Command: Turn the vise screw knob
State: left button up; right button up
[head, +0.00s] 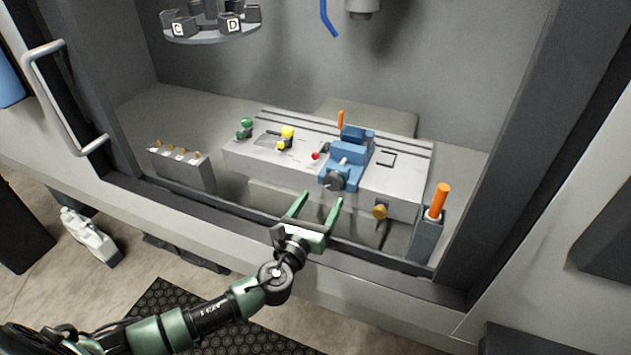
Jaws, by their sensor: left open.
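A blue vise (348,157) sits on the right part of the grey slotted table inside the booth. Its dark round screw knob (335,181) is at the vise's near end and faces the booth opening. My left gripper (316,203) reaches in from the lower left with its two green fingers spread apart and nothing between them. The fingers point into the booth, just short of the knob and slightly to its left, and do not appear to touch it. My right gripper is not in view.
On the slotted table (405,184) stand green and yellow knobbed fixtures (287,135) and a small red knob (315,155). A brass knob (380,211) is on its front. An orange handle (440,199) stands in a grey holder at right. A lettered carousel (210,30) hangs at upper left.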

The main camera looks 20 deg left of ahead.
aim_at(331, 185)
pick_arm(q)
jog(key=w, duration=0.6)
jog(key=shift+w+d, duration=0.25)
jog(key=shift+w, duration=0.15)
jog(key=c, duration=1.4)
